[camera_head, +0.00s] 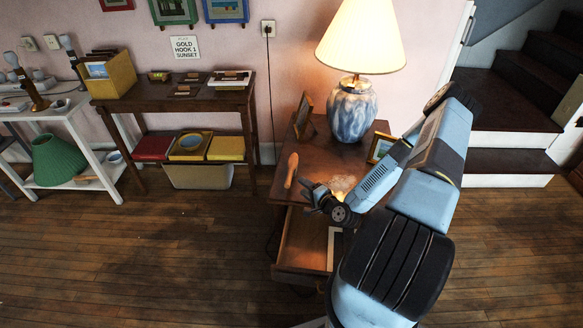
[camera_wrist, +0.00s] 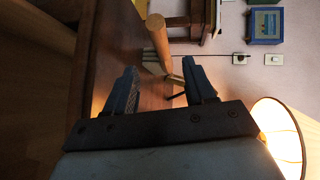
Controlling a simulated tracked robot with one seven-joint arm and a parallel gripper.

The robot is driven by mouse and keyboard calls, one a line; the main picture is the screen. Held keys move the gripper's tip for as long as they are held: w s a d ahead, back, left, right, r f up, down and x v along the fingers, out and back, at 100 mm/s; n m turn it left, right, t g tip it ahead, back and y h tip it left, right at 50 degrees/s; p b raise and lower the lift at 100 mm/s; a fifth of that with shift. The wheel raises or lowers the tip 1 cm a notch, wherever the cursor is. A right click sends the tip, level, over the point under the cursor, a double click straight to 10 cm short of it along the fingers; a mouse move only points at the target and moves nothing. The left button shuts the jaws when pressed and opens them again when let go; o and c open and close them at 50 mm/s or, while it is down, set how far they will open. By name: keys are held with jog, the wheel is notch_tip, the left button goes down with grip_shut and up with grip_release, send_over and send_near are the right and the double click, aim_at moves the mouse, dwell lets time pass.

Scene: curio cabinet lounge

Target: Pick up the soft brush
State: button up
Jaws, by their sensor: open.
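A wooden-handled thing (camera_head: 291,170), likely the soft brush, stands tilted at the left edge of the side table, its handle upward. In the wrist view its pale brown handle (camera_wrist: 157,30) shows just beyond the fingertips, with a slim grey part below. Bristles cannot be made out. My gripper (camera_head: 311,190) is beside it, to its right and slightly lower in the head view. In the wrist view my gripper (camera_wrist: 161,67) is open, its two dark fingers apart with nothing clearly held between them.
The side table (camera_head: 330,158) carries a lit lamp (camera_head: 353,108), a photo frame (camera_head: 304,115) and a small gold frame (camera_head: 379,148). Its drawer (camera_head: 300,243) hangs open beneath my arm. A dark shelf table (camera_head: 200,104) stands left. Floor in front is clear. Stairs (camera_head: 515,95) rise right.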

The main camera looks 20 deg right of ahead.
aim_at(290, 176)
jog(key=shift+x, duration=5.2)
jog(key=shift+d+r, duration=0.1)
grip_shut()
